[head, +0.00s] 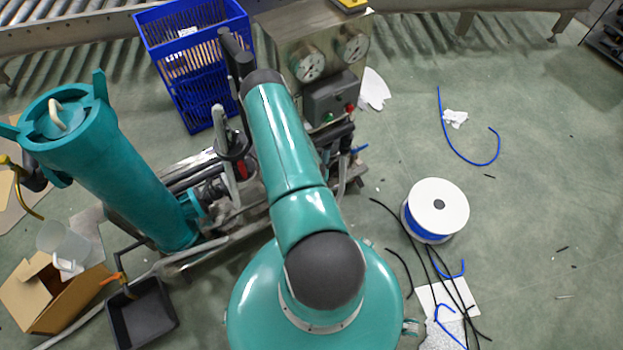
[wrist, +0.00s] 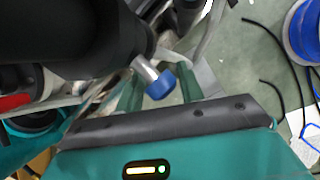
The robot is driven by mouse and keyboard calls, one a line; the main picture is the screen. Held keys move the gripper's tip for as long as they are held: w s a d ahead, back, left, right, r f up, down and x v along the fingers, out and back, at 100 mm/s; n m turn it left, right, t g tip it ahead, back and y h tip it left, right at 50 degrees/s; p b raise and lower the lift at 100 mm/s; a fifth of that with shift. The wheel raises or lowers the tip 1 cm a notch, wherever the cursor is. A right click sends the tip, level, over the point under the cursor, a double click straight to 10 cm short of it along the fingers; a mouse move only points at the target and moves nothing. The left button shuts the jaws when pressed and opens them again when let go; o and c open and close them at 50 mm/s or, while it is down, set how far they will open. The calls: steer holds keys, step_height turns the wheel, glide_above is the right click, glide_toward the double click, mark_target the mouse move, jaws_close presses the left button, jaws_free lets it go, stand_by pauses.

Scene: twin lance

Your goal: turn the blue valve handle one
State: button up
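A blue-ended handle (wrist: 160,84) on a short silver stem shows in the centre of the wrist view. My gripper (wrist: 159,75) has its two teal fingers apart, one on each side of the blue end. No contact is visible, and I cannot tell whether the handle lies between the fingertips or beyond them. In the head view a small blue lever tip (head: 359,149) sticks out on the right of the pump skid, below the gauge box. My arm hides my gripper in the head view.
A grey gauge box (head: 287,27) and a blue crate (head: 192,60) stand behind the skid. A teal cylinder (head: 115,165) leans at left, above a black tray (head: 141,315). A white spool (head: 437,207) stands at right.

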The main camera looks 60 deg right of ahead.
steer(key=shift+s+d+r, duration=0.2)
steer(key=shift+s+r, duration=0.45)
steer(key=shift+s, duration=0.15)
steer(key=shift+g, duration=0.3)
steer(key=w+f, duration=0.3)
steer(key=f, duration=0.1)
steer(key=shift+w, duration=0.2)
steer(key=c, duration=0.6)
steer(key=shift+s+d+r, duration=0.15)
steer(key=shift+s+r, duration=0.6)
steer(key=shift+s, duration=0.15)
jaws_close()
steer(key=shift+w+r, duration=0.1)
steer(key=shift+w, duration=0.2)
steer(key=shift+d, duration=0.15)
